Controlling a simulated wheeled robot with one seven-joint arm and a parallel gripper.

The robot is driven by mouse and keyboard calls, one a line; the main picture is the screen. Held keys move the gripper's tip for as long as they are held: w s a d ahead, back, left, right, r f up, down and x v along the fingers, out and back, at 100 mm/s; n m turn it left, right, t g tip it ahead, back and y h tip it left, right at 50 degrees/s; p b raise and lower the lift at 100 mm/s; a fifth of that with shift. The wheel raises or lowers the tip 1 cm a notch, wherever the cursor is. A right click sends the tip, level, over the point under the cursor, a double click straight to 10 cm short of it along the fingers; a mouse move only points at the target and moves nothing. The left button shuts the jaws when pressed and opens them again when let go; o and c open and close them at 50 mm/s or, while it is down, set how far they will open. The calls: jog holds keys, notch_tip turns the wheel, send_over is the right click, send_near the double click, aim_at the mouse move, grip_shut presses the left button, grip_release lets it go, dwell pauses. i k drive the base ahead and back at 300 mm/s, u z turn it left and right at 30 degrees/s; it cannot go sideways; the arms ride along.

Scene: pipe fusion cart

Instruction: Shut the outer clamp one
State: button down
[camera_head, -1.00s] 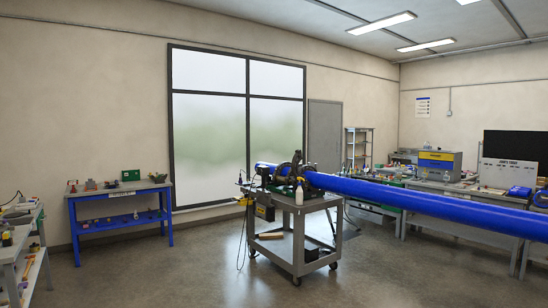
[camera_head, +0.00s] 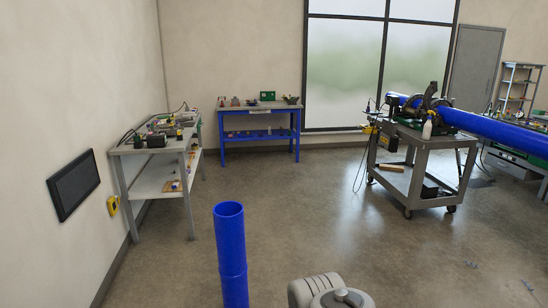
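The pipe fusion machine (camera_head: 425,107) sits on top of a grey cart (camera_head: 430,145) at the right, across the room. Its dark ring-shaped clamps (camera_head: 428,98) stand around a long blue pipe (camera_head: 497,131) that runs out to the right edge. At this distance I cannot tell which clamp is outer clamp one, or whether any clamp is open or shut. A grey rounded part of my arm (camera_head: 330,292) shows at the bottom edge. My gripper is not in view.
A blue pipe piece (camera_head: 230,255) stands upright close in front, left of my arm part. A grey bench (camera_head: 153,147) lines the left wall, and a blue bench (camera_head: 258,107) stands at the back. The floor (camera_head: 320,215) between here and the cart is open.

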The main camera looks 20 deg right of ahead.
aim_at(430, 90)
jog(key=z, duration=0.7)
jog(key=i, duration=2.35)
jog(key=z, duration=0.8)
jog(key=i, duration=3.2)
jog(key=u, duration=0.65)
jog(key=i, duration=1.7)
jog(key=u, duration=0.35)
